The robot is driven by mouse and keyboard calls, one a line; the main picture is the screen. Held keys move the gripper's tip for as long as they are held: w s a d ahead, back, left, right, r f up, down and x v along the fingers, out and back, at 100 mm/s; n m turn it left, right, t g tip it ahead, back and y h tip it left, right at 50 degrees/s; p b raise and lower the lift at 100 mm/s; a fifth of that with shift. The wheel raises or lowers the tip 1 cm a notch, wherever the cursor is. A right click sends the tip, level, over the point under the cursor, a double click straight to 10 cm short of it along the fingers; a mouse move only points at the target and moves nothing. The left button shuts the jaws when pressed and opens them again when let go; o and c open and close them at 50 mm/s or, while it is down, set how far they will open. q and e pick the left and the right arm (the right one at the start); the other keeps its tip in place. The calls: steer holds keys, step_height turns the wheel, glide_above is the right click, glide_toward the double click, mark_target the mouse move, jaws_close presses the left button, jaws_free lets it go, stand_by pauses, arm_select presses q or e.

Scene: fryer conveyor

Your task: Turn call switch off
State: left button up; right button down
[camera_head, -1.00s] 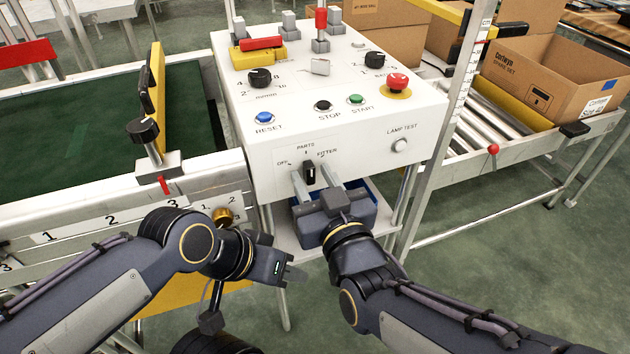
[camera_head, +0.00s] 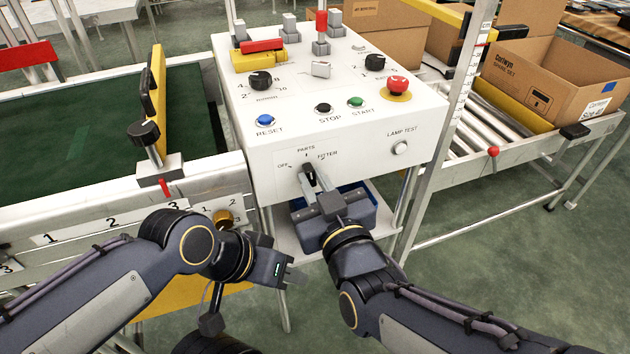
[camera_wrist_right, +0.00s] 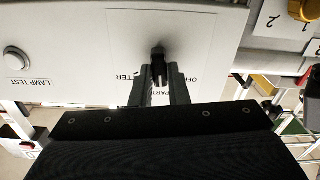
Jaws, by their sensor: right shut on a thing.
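The call switch (camera_head: 308,168) is a black knob on the white console's front face, with the labels OFF at its left, PARTS above and FITTER at its right. My right gripper (camera_head: 313,180) is shut on the knob, one finger on each side. In the right wrist view the black knob (camera_wrist_right: 158,68) sits between the two grey fingers (camera_wrist_right: 159,82). The fingers cover much of the knob, so its exact pointing is hard to tell. My left gripper (camera_head: 295,276) hangs low in front of the console, apart from it and with nothing visible in it; its finger gap is unclear.
The white console (camera_head: 225,90) carries a blue RESET button (camera_head: 264,120), a black STOP button (camera_head: 323,107), a green START button (camera_head: 355,102) and a red emergency button (camera_head: 397,85). A lamp test button (camera_head: 400,148) is right of the switch. A blue bin (camera_head: 365,205) stands below.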

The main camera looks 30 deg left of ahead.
steer(key=n+p, duration=0.1)
steer(key=n, duration=0.4)
steer(key=shift+s+a, duration=0.1)
steer(key=n, duration=0.5)
steer(key=shift+f+p, duration=0.1)
steer(key=shift+p, duration=0.3)
steer(key=shift+n, duration=0.4)
steer(key=c, duration=1.4)
jaws_free()
steer(key=shift+s, duration=0.1)
steer(key=p+v, duration=0.1)
steer(key=v, duration=0.6)
steer(key=shift+s+d, duration=0.25)
steer(key=shift+w+d, duration=0.1)
